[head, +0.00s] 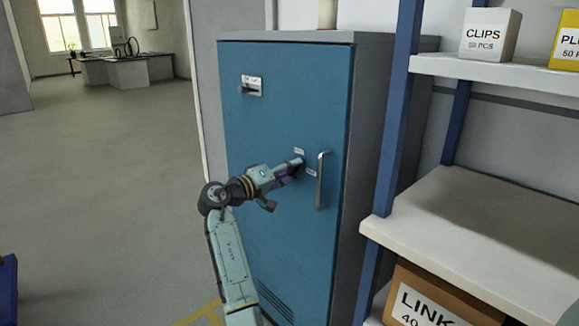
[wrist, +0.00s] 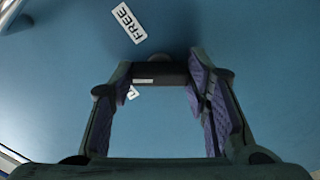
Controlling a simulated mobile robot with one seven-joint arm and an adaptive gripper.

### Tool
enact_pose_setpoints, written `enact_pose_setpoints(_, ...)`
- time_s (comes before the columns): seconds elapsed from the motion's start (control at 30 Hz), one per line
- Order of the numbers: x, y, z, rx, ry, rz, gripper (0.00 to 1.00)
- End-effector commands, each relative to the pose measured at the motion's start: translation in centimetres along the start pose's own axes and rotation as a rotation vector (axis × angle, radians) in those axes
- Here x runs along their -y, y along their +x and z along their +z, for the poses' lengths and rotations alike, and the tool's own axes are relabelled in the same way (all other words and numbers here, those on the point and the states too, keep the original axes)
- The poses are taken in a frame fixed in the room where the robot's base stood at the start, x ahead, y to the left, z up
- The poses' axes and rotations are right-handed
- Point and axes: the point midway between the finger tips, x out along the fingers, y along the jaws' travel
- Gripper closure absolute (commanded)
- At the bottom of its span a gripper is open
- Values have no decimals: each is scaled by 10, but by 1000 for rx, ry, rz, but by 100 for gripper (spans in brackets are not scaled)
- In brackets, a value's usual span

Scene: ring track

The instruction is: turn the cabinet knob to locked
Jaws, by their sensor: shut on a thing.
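The blue cabinet door (head: 245,135) faces me in the head view. My gripper (head: 294,166) reaches its front, left of the door handle. In the wrist view a dark bar-shaped knob (wrist: 160,73) lies crosswise between the purple-padded fingers of my gripper (wrist: 164,78), which are shut on its ends. A small pale mark shows near the knob's left end. A white FREE label (wrist: 129,22) sits above the knob. A second label (wrist: 133,92) is mostly hidden behind the left finger and cannot be read.
A vertical metal handle (head: 320,181) stands close to the right of my gripper. A small latch plate (head: 251,85) is at the door's upper left. A shelf rack (head: 460,200) with boxes stands at the right.

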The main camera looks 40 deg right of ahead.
Motion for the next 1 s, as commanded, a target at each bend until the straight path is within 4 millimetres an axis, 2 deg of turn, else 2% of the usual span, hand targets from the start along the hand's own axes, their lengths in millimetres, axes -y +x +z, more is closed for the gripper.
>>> enact_pose_setpoints(0.5,-2,0,-2,-1,-436,0,85)
enact_pose_setpoints(1.0,0,0,-1,-3,-597,0,85)
